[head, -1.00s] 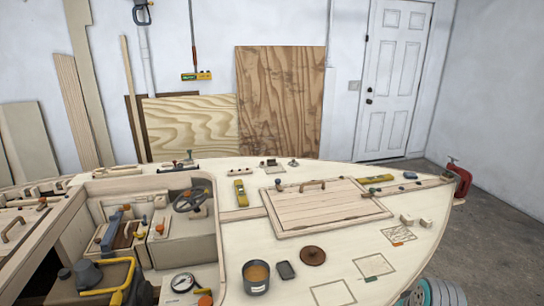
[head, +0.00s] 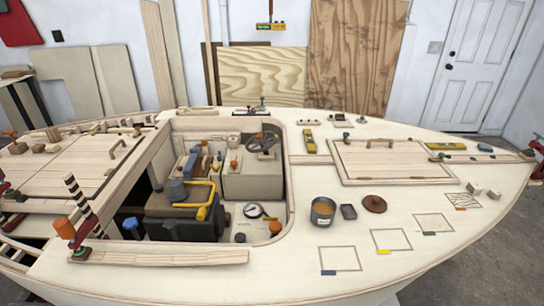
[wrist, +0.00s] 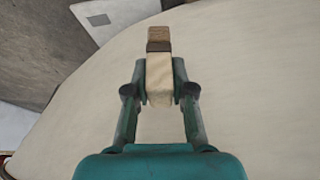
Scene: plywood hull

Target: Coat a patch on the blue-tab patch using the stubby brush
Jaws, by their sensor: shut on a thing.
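The blue-tab patch (head: 341,260) is a thin outlined square on the pale deck, with a blue tab at its lower left corner. It is the nearest of several such outlines and its inside looks bare. In the wrist view my gripper (wrist: 159,91) is shut on the stubby brush (wrist: 159,72), which has a pale wooden handle, a dark brown band and a tan end pointing away from me. Pale deck surface lies beyond the brush, with no patch in that view. My gripper does not show in the head view. An open pot (head: 323,211) with amber contents stands behind the patch.
A yellow-tab patch (head: 391,240) and a green-tab patch (head: 433,223) lie to the right. A small dark block (head: 349,212) and a brown disc (head: 374,204) sit beside the pot. The open cockpit with a yellow-railed engine (head: 200,205) is left.

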